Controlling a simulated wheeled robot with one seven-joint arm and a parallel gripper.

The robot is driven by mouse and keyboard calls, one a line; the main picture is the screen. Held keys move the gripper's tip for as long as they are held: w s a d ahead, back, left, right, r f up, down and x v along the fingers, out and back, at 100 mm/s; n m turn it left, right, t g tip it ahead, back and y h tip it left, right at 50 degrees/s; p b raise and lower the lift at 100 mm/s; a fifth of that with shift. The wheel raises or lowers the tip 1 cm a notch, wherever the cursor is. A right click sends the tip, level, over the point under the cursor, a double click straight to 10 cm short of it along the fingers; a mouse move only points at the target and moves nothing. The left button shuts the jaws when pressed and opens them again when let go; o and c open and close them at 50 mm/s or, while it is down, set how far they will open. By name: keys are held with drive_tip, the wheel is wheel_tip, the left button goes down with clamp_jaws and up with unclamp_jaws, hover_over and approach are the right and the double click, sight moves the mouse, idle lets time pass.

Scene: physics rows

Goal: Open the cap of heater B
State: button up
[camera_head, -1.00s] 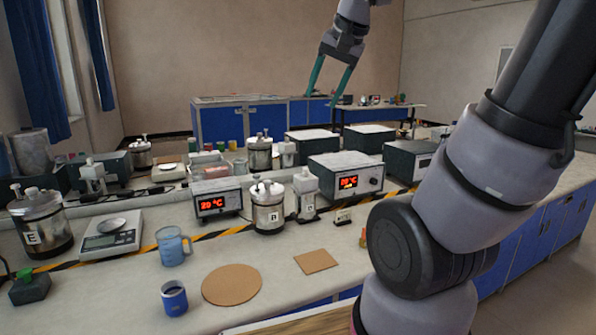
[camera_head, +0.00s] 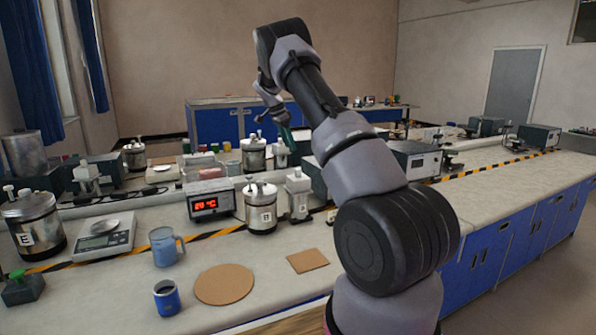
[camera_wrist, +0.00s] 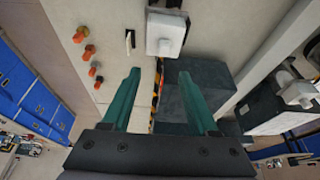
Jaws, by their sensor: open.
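In the head view, a metal vessel with a black base and a small lettered plate (camera_head: 261,215) stands upright mid-bench; I cannot read its letter surely. Another metal vessel marked E (camera_head: 32,228) stands at the far left. I cannot tell which is heater B. My gripper (camera_wrist: 158,74) is open and empty in the wrist view, its two green fingers apart over the bench. A white-topped device (camera_wrist: 166,34) lies beyond the fingertips. In the head view my arm partly hides the gripper and the things behind it.
A box with a red display (camera_head: 210,200) and a white-topped unit (camera_head: 298,195) flank the middle vessel. A scale (camera_head: 105,236), blue mug (camera_head: 165,247), blue cup (camera_head: 167,298) and round brown mat (camera_head: 224,284) are on the bench. Several small orange-red items (camera_wrist: 84,50) show in the wrist view.

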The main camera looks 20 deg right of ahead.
sight(298, 169)
drive_tip(key=x, duration=0.8)
drive_tip(key=w+x, duration=0.1)
drive_tip(key=x, duration=0.4)
drive_tip(key=shift+r, duration=0.1)
drive_tip(key=shift+h, duration=0.3)
clamp_jaws()
idle(0.7)
